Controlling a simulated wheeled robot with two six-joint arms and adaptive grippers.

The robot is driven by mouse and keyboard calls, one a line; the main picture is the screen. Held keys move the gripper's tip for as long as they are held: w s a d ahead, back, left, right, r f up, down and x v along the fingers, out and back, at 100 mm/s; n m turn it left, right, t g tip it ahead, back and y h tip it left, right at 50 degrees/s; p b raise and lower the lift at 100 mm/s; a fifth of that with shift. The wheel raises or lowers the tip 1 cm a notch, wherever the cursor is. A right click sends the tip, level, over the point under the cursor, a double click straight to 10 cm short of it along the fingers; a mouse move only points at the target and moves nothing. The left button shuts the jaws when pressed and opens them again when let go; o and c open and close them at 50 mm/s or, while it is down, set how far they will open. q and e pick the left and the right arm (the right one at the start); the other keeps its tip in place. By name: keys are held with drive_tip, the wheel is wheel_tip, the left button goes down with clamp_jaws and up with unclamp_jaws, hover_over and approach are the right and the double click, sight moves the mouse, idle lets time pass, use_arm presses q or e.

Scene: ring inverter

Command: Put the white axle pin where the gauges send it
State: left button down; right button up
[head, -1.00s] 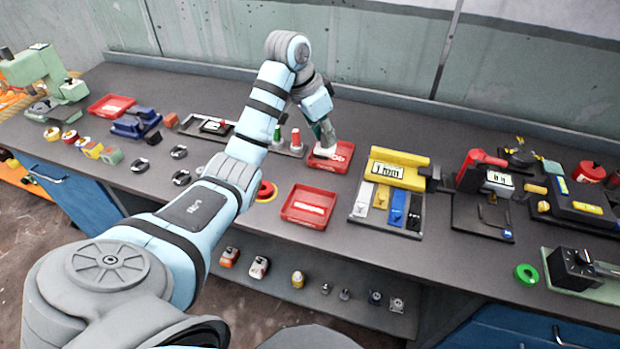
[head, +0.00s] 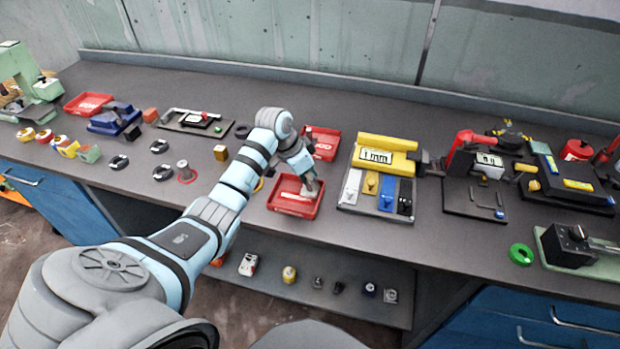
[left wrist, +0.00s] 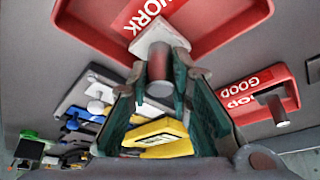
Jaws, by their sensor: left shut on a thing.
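My left gripper (head: 312,188) is over the front red tray (head: 279,205), whose label ends in "WORK" in the left wrist view (left wrist: 215,40). Its green fingers (left wrist: 160,90) are shut on the white axle pin, which shows a white square end (left wrist: 158,34) and a grey shaft. The white end is over the tray; I cannot tell if it touches the floor. The yellow gauge (head: 385,148) has a lit display, too small to read surely. The red-handled gauge (head: 470,140) has another display. My right gripper is not in view.
The red "GOOD" tray (head: 325,141) stands just behind; a grey peg shape (left wrist: 272,106) shows at it in the wrist view. Another red tray (head: 88,103) is far left. A green ring (head: 521,254) lies front right. The bench right of the front tray is bare up to the gauge.

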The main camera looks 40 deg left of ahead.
use_arm(q)
drive_tip(key=c, duration=1.5)
unclamp_jaws()
drive_tip(key=shift+o, duration=0.2)
drive_tip(key=shift+r, duration=0.1)
drive_tip(key=p+v, duration=0.1)
drive_tip(key=v, duration=1.1)
drive_tip(key=shift+p, duration=0.4)
drive_tip(key=shift+s, duration=0.1)
